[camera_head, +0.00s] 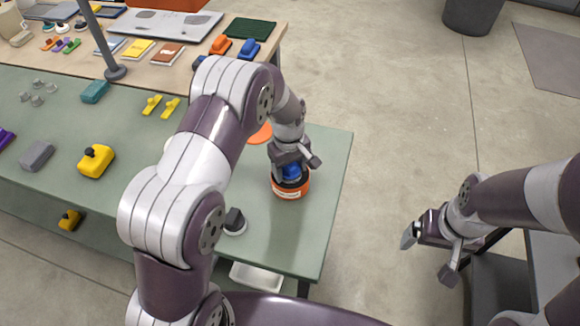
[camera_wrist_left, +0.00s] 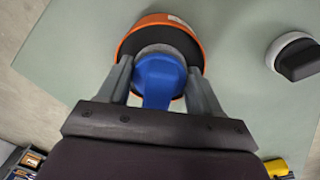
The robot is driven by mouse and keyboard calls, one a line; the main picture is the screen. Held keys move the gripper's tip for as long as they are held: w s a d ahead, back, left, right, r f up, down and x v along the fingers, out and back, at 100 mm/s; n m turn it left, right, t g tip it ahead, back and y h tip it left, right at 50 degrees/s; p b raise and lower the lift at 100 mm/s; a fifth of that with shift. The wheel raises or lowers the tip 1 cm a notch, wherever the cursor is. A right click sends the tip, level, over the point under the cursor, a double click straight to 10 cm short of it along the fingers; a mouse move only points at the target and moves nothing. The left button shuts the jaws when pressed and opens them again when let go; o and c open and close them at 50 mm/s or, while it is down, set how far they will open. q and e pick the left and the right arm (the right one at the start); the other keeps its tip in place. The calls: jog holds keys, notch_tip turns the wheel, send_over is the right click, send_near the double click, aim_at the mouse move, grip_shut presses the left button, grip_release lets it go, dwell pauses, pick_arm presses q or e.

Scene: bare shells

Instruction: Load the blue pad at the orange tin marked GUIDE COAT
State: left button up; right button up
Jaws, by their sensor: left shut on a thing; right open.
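The orange tin (camera_head: 291,191) stands on the green table near its right edge, and a white label shows on its side. Its dark inside shows in the left wrist view, within the orange rim (camera_wrist_left: 150,20). My left gripper (camera_head: 289,160) is shut on the blue pad (camera_head: 291,171), straight above the tin. In the left wrist view the blue pad (camera_wrist_left: 160,78) sits between the two fingers, its round grey-rimmed base over or in the tin's mouth; I cannot tell whether it touches. My right gripper (camera_head: 430,255) is open and empty, off the table to the right.
A dark-handled round white pad (camera_head: 235,222) stands near the tin. An orange disc (camera_head: 260,133) lies behind, partly hidden by my left arm. Yellow (camera_head: 97,161) and grey (camera_head: 37,156) blocks are further left. The back bench (camera_head: 160,40) holds several tools. Table around the tin is mostly clear.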

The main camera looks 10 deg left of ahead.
pick_arm(q)
notch_tip(320, 180, up, 7)
jog(key=p, duration=0.6)
dwell(0.6)
